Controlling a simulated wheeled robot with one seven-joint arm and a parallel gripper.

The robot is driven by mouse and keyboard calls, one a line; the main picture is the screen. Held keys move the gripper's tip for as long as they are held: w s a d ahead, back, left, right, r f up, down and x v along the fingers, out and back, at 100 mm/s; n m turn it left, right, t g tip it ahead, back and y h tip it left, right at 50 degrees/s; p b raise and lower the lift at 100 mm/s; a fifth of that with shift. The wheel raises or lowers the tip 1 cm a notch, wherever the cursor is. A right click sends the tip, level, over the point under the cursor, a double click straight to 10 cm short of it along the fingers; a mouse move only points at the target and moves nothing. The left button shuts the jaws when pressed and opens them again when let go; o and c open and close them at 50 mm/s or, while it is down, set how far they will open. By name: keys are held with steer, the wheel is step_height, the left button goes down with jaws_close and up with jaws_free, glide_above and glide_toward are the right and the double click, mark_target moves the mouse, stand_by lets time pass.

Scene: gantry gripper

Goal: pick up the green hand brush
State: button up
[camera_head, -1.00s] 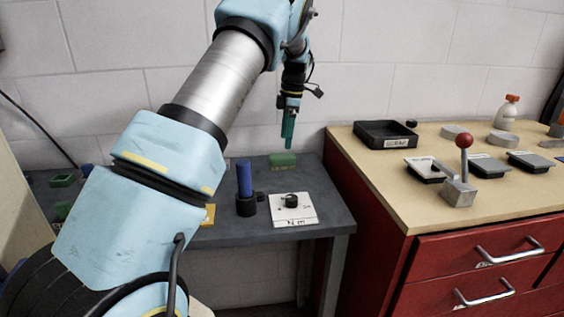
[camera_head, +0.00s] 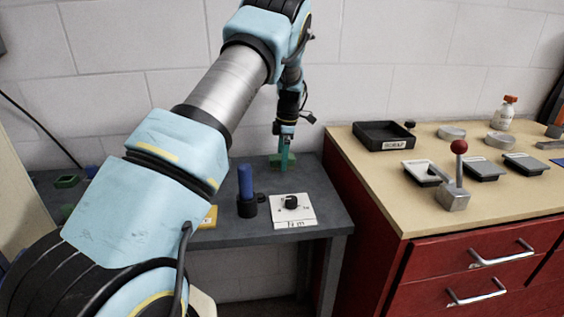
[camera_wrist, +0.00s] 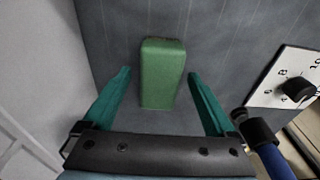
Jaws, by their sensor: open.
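The green hand brush (camera_wrist: 161,75) lies on the grey table in the wrist view, a plain green block with a darker far edge. My gripper (camera_wrist: 159,80) is open, with one teal finger on each side of the brush. A gap shows between each finger and the brush. In the head view, my gripper (camera_head: 284,165) points down at the back of the table. There its fingers cover much of the green brush (camera_head: 275,162). I cannot tell how far the fingertips are above the table top.
A blue-handled tool in a black holder (camera_head: 246,195) and a white dial plate (camera_head: 293,212) stand in front of the brush. The wall (camera_head: 350,60) is close behind. A red cabinet (camera_head: 375,230) with a lever (camera_head: 456,180) and black trays stands right.

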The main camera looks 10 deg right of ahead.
steer(key=shift+f, duration=0.2)
stand_by(0.3)
steer(key=shift+c, duration=0.2)
jaws_close()
stand_by(0.6)
step_height(320, 180, up, 11)
steer(key=b, duration=0.3)
steer(key=shift+f, duration=0.2)
steer(key=c, duration=0.6)
jaws_free()
steer(key=c, duration=0.6)
steer(key=shift+c, duration=0.2)
